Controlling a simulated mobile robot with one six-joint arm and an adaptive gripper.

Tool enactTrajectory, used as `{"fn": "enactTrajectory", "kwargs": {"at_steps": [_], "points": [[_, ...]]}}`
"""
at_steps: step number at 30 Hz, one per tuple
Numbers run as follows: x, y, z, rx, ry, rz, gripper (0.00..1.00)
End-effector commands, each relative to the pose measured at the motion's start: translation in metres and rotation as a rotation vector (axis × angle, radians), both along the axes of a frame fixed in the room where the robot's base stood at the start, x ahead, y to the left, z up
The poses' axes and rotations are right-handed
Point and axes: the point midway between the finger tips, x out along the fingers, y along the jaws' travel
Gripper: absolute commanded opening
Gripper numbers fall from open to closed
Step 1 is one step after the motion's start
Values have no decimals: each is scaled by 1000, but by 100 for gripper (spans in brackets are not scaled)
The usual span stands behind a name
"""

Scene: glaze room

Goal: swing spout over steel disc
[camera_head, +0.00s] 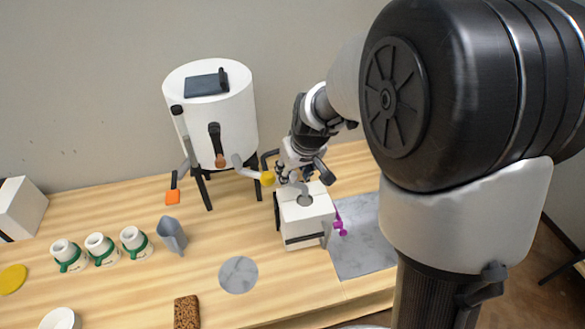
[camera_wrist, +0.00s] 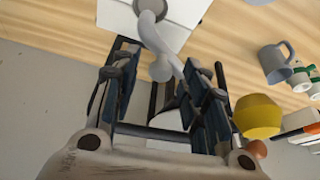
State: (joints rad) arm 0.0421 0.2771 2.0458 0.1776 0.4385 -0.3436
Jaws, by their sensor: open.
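A white drum (camera_head: 210,125) stands on dark legs at the back, with a pale spout (camera_head: 244,167) on its right and a yellow knob (camera_head: 267,178) near it. In the wrist view a curved grey spout (camera_wrist: 160,38) runs between the fingers, and the yellow knob (camera_wrist: 257,116) is right of them. My open gripper (camera_head: 290,180), also in the wrist view (camera_wrist: 160,76), is around the spout; contact is unclear. A small grey disc (camera_head: 305,200), apparently the steel disc, is on top of a white box (camera_head: 306,225). The gripper partly hides the spout's outer end.
A grey pitcher (camera_head: 172,235), several white cups with green bands (camera_head: 100,247) and a round stone-like disc (camera_head: 238,274) are on the wooden counter. A grey slab (camera_head: 362,240) and a purple item (camera_head: 340,223) are right of the box. Bare wood lies in front of the drum.

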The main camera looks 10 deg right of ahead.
Motion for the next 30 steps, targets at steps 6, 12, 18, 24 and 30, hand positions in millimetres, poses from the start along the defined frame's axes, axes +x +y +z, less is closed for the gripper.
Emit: {"fn": "enactTrajectory", "kwargs": {"at_steps": [6,12,18,24,30], "points": [[0,0,0,0,0,0,38],[0,0,0,0,0,0,25],[0,0,0,0,0,0,12],[0,0,1,0,0,0,0],[0,0,1,0,0,0,0]]}}
